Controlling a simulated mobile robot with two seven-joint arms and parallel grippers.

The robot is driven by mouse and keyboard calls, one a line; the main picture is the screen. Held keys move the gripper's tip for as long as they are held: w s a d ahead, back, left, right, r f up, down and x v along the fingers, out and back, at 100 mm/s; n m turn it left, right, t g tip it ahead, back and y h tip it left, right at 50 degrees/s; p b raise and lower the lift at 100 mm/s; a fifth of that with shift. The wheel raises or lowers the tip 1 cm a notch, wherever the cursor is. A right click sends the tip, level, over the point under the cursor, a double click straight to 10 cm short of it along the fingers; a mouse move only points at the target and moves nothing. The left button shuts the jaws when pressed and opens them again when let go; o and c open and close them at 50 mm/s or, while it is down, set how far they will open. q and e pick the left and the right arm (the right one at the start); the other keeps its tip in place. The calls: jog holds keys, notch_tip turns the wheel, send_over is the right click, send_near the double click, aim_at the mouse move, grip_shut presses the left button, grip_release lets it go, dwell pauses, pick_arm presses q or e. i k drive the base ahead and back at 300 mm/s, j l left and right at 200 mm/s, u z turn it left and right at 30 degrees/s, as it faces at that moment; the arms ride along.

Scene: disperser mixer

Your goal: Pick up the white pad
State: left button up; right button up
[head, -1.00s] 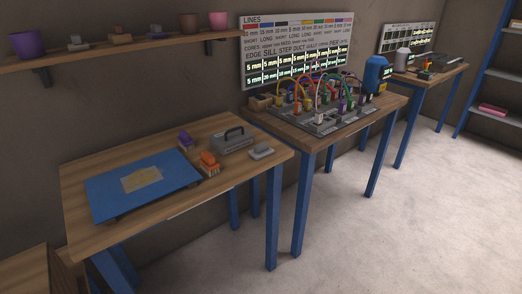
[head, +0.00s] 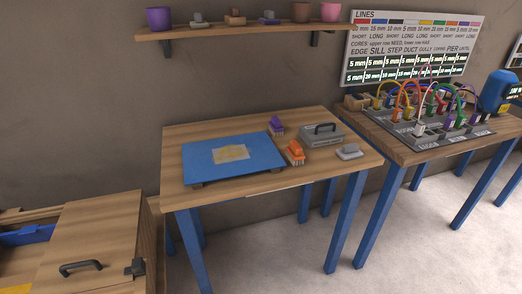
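On the near wooden table, a small pale grey-white block with a raised grip (head: 349,152) lies at the right end; it is the closest match to the white pad, though I cannot be sure of its colour in this light. An orange brush-like block (head: 295,151) and a purple one (head: 276,125) lie to its left. A grey case with a dark handle (head: 322,134) stands just behind it. Neither of my grippers is in view.
A blue board (head: 205,163) with a tan patch (head: 232,153) covers the table's left half. A wooden cabinet (head: 110,225) with a black handle stands lower left. A wall shelf (head: 218,30) holds pots and small blocks. A cable bench (head: 405,152) stands right.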

aim_at(348, 151)
jog(key=l+u, duration=0.15)
jog(key=u, duration=0.55)
jog(key=l+u, duration=0.6)
jog(key=l, duration=0.2)
jog(key=k+l+u, duration=0.15)
jog(key=l, duration=0.25)
jog(key=k+l+u, duration=0.1)
jog(key=l, duration=0.3)
